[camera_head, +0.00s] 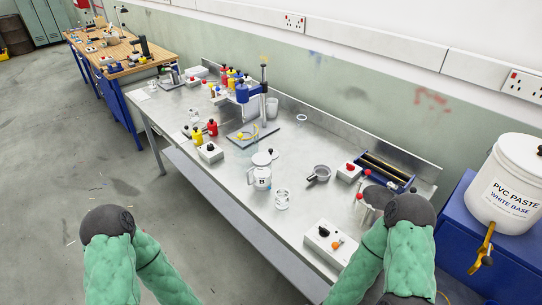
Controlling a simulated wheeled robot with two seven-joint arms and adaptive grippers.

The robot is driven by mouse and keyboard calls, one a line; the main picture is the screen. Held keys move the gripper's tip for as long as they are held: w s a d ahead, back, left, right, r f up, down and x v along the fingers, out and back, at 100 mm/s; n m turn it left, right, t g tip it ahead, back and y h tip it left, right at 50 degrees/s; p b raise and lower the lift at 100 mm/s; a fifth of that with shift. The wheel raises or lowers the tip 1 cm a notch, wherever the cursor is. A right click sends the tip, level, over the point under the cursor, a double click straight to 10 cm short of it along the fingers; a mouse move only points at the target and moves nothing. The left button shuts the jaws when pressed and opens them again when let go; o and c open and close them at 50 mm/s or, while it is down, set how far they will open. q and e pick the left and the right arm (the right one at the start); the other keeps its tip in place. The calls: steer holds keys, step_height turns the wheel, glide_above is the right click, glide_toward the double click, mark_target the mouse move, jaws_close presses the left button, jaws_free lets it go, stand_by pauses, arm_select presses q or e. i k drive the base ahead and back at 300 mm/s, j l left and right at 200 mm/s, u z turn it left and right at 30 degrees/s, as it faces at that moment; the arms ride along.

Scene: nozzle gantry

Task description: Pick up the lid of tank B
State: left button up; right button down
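Tank B is a white jug-like vessel (261,179) with a black letter B on its front. It stands upright near the middle of the metal bench. Its white lid (261,159) sits on top, and a dark knob shows at the lid's upper right. Neither of my grippers is in view. Both green-sleeved arms show at the bottom with their dark joints, and each arm runs out of the picture's lower edge, well apart from the tank.
Bottles stand farther back. A paste bucket (510,185) stands at the right.

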mark_target(273, 154)
steer(key=i+j, duration=0.85)
steer(key=j, duration=0.1)
